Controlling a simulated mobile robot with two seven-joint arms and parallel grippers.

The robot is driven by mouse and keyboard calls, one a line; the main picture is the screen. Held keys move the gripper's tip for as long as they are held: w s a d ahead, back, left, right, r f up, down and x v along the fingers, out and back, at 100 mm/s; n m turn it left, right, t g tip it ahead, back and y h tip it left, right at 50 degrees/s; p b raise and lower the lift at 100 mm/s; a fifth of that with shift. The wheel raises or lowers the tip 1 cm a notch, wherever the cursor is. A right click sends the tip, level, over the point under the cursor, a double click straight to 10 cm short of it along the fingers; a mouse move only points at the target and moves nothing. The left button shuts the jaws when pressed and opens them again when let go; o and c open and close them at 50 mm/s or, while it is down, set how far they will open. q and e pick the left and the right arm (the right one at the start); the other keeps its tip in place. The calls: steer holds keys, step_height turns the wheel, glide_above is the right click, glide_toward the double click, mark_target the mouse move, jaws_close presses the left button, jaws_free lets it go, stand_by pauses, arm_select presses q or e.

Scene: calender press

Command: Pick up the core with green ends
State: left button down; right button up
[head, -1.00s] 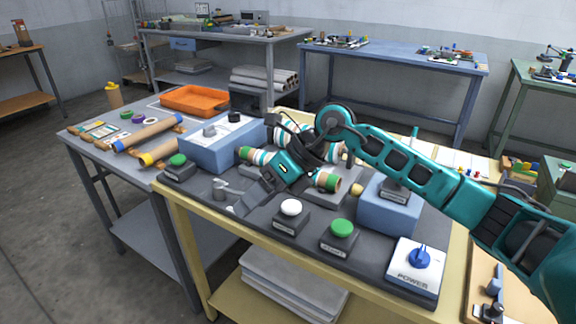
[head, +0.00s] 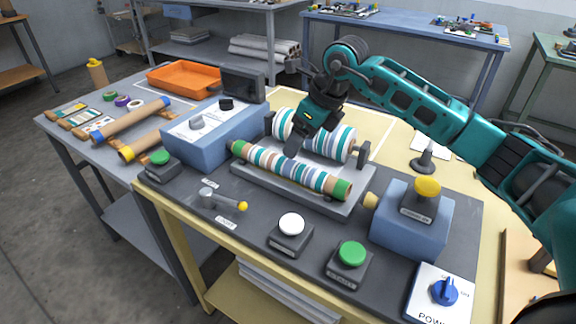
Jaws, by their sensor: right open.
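The core with green ends (head: 288,169) lies in the front of the press. It is wound with teal, white and brown stripes, and its green ends show at both sides. A second striped roll (head: 338,141) lies behind it, partly hidden by my right gripper. My right gripper (head: 294,149) is open and points down over the rollers, just behind the middle of the core. It holds nothing that I can see; one finger is mostly hidden. My left gripper is out of view.
A blue control box (head: 208,138) stands left of the rollers and another blue box (head: 410,225) to the right. White (head: 291,224) and green (head: 351,254) buttons and a blue power knob (head: 445,291) line the front. Other cores (head: 136,121) and an orange tray (head: 184,77) occupy the left table.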

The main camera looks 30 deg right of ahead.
mark_target(291, 162)
steer(key=x, duration=0.8)
steer(key=shift+s+a+f, duration=0.1)
steer(key=shift+f, duration=0.2)
steer(key=c, duration=1.2)
